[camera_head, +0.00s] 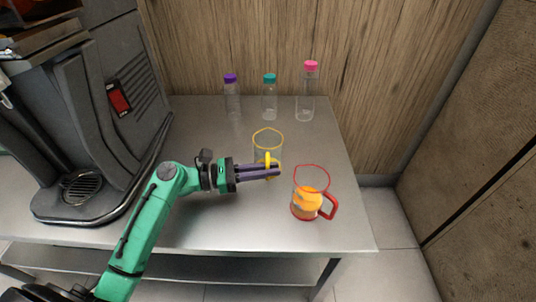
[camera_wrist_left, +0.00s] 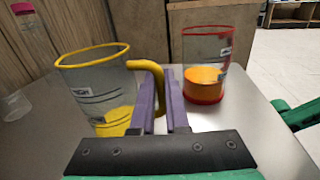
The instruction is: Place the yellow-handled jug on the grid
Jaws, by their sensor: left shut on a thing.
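The yellow-handled jug (camera_head: 266,147) is clear with a yellow rim, and it is upright at the middle of the metal table. It also shows in the left wrist view (camera_wrist_left: 98,90), with yellow at its bottom. My left gripper (camera_head: 277,171) has its purple fingers shut on the yellow handle (camera_wrist_left: 158,80). I cannot tell whether the jug's base touches the table. The grid (camera_head: 82,187) is the round slotted plate at the foot of the dark juicer (camera_head: 95,120), at the left, with nothing on it. My right gripper is not in view.
A red-handled jug (camera_head: 309,202) with orange contents stands close to the right of my left gripper. Three capped bottles, purple (camera_head: 232,100), teal (camera_head: 269,100) and pink (camera_head: 306,97), stand at the back. The table (camera_head: 215,225) is clear in front of my left gripper.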

